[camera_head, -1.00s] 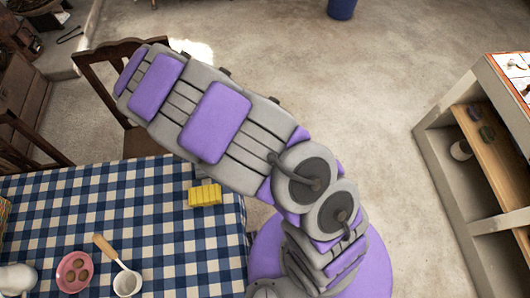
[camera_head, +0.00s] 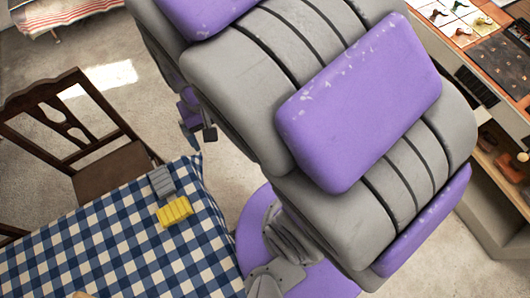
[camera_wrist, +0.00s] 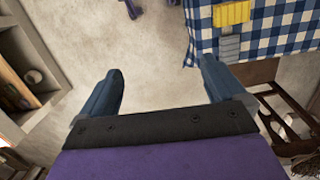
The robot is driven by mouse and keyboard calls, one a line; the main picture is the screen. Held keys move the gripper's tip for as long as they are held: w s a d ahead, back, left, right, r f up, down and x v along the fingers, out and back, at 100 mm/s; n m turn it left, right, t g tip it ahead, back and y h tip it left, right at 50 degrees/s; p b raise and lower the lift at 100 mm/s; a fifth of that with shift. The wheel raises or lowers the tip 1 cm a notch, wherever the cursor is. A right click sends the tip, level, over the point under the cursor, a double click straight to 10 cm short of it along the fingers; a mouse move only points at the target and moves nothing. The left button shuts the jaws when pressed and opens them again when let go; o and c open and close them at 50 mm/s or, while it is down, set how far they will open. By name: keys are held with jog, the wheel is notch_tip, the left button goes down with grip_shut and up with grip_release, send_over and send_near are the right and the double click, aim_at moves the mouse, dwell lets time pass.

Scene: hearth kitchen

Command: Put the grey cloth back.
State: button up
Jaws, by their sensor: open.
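The grey cloth (camera_head: 162,182) is a small ribbed piece lying near the corner of the checkered table (camera_head: 125,240), beside a yellow cloth (camera_head: 174,212). In the wrist view the grey cloth (camera_wrist: 230,46) and yellow cloth (camera_wrist: 235,13) show at the upper right. My gripper (camera_wrist: 161,68) is open and empty, with bare floor between its fingers. In the wrist picture, its right finger is near the table edge, and the grey cloth appears beyond that finger. My arm covers much of the middle of the head view.
A dark wooden chair (camera_head: 75,135) stands at the table's far side, and it also shows in the wrist view (camera_wrist: 285,122). A shelf unit with a laden top (camera_head: 500,180) stands at the right. The floor (camera_head: 60,60) between is clear.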

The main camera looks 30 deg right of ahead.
jog(key=s+d+r, duration=0.1)
jog(key=s+d, duration=0.1)
jog(key=s, duration=0.4)
jog(key=s+d+r+n, duration=0.1)
jog(key=s+d+r, duration=0.1)
jog(key=s, duration=0.5)
jog(key=shift+d+r+g, duration=0.2)
jog(key=shift+d+g, duration=0.1)
jog(key=shift+d, duration=0.2)
